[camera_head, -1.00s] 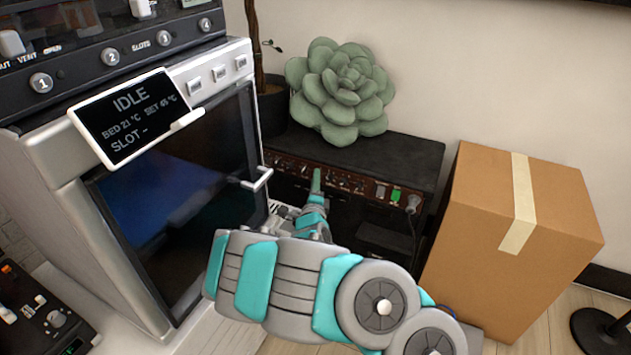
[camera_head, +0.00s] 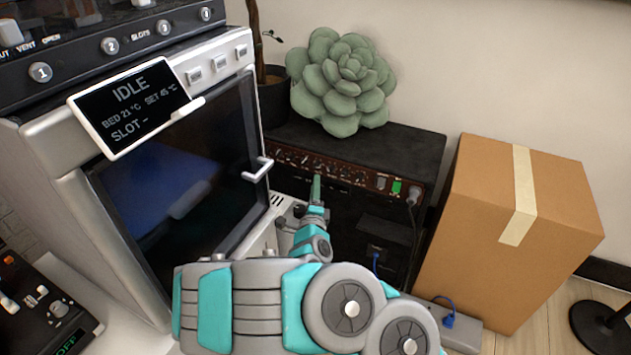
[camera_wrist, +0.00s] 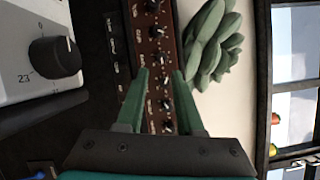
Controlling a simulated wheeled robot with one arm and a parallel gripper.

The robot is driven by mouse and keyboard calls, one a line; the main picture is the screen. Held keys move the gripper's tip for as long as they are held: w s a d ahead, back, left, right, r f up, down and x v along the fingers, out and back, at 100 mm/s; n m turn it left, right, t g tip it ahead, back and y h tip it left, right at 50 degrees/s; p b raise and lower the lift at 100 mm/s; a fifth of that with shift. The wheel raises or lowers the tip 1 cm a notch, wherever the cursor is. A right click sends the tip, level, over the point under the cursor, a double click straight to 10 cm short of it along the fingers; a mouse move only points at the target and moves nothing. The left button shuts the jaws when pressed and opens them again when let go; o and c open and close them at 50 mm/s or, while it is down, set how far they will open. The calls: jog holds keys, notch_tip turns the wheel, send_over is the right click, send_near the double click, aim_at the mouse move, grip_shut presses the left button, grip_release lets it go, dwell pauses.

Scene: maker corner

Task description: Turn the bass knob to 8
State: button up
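The amplifier (camera_head: 415,148) is a black box against the wall, with a brown front panel (camera_head: 345,172) carrying a row of small knobs. In the wrist view the panel (camera_wrist: 146,45) runs vertically with several black knobs, one of them (camera_wrist: 163,80) between the fingertips in the picture. The knob labels are too small to read, so I cannot tell which is bass. My gripper (camera_wrist: 160,75) has two green fingers spread apart and is empty. In the head view my gripper (camera_head: 316,188) is in front of the panel, hiding part of it; contact cannot be told.
A printer-like machine (camera_head: 45,150) with an IDLE screen stands close on the left. A succulent (camera_head: 345,85) sits on the amplifier. A cardboard box (camera_head: 480,215) stands right, near a power strip (camera_head: 460,335). The wrist view shows a large black knob (camera_wrist: 55,58) on a light panel.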

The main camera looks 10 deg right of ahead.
jog(key=shift+s+a, duration=0.2)
jog(key=shift+s, duration=0.4)
jog(key=shift+d+r, duration=0.1)
